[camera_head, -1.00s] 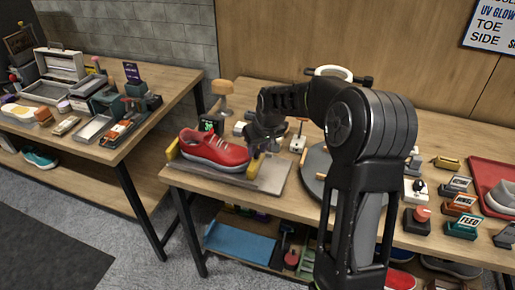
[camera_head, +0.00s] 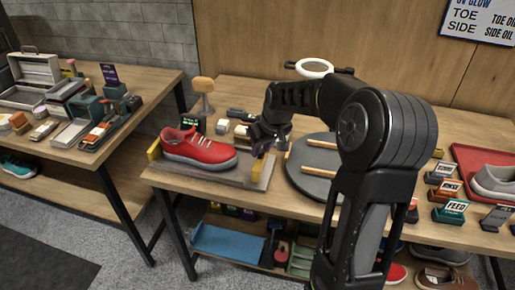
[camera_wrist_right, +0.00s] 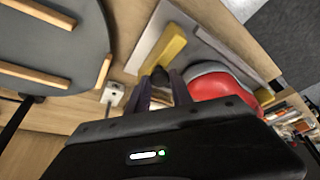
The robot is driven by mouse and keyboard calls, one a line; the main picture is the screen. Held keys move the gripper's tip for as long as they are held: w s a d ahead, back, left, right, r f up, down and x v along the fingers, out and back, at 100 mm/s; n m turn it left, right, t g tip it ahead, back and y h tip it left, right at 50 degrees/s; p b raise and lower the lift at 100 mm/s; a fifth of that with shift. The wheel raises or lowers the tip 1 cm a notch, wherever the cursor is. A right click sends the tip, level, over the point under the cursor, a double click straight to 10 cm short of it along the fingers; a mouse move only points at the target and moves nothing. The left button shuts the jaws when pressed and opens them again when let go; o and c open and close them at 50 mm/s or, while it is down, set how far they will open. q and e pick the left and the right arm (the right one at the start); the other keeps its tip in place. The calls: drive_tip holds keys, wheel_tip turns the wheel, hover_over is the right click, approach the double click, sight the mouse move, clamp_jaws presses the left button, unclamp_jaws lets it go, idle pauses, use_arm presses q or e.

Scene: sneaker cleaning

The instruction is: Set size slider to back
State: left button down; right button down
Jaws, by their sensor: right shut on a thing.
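A red sneaker (camera_head: 198,148) rests on a grey platform (camera_head: 236,178) on the middle table, toe to the right. A yellow end stop (camera_head: 262,165), apparently the size slider, stands near the platform's right end, with a gap to the toe. Another yellow stop (camera_head: 154,149) is at the heel. My right gripper (camera_head: 259,143) is low at the right stop, shut on a small dark piece. In the right wrist view the fingertips (camera_wrist_right: 160,82) close around this dark piece beside the yellow bar (camera_wrist_right: 163,48). The fingers hide most of it. My left gripper is out of view.
A round grey turntable (camera_head: 312,172) with wooden bars lies close to the right of the platform. A wooden-topped post (camera_head: 204,88) and small gadgets stand behind the sneaker. A red tray (camera_head: 468,160) with a grey shoe and labelled blocks are at the right.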

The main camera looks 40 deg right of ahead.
drive_tip(key=c, duration=1.1)
unclamp_jaws()
drive_tip(key=shift+r, duration=0.1)
drive_tip(key=v, duration=0.7)
drive_tip(key=shift+s+r+b, duration=0.1)
drive_tip(key=shift+r+b, duration=0.25)
drive_tip(key=shift+b, duration=0.05)
